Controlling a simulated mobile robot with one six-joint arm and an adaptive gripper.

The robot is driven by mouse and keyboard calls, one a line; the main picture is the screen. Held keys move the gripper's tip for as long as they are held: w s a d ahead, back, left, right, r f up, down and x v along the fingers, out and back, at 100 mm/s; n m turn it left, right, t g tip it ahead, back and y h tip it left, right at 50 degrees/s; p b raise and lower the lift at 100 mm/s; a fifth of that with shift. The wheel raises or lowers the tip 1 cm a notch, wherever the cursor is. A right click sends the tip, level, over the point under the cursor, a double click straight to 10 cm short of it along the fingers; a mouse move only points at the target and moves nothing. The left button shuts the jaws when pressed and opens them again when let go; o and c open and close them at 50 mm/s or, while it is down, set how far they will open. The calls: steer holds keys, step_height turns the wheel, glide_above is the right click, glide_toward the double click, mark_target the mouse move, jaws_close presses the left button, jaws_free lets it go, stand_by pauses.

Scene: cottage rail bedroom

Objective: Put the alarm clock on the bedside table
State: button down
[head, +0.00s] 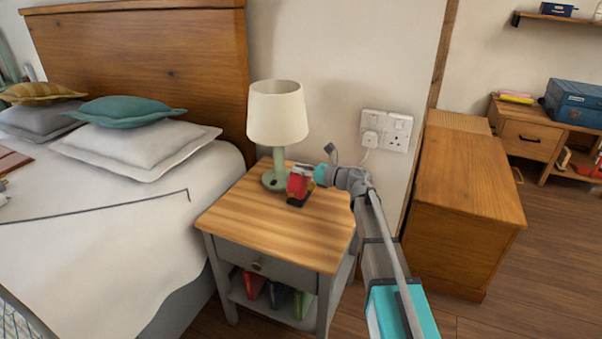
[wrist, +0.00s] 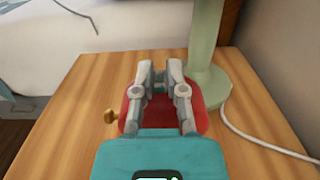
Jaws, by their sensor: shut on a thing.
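The alarm clock (head: 297,184) is red with a dark base and is at the top of the bedside table (head: 262,227), in front of the lamp. In the wrist view the red clock (wrist: 135,112) shows behind my gripper's fingers, with a brass knob at its left. My gripper (head: 309,173) is shut on the clock; its fingers also show in the wrist view (wrist: 160,82). The clock looks upright and low over the wooden top (wrist: 60,130). I cannot tell whether its base touches the wood. Its face is hidden.
A green lamp (head: 277,120) with a cream shade stands close behind the clock; its base (wrist: 207,60) is just right of my fingers in the wrist view. A white cord (wrist: 255,138) runs along the right. The table's front and left are clear. The bed (head: 110,230) is at left.

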steer(key=c, duration=0.7)
jaws_free()
steer(key=v, duration=1.2)
steer(key=shift+r, duration=0.1)
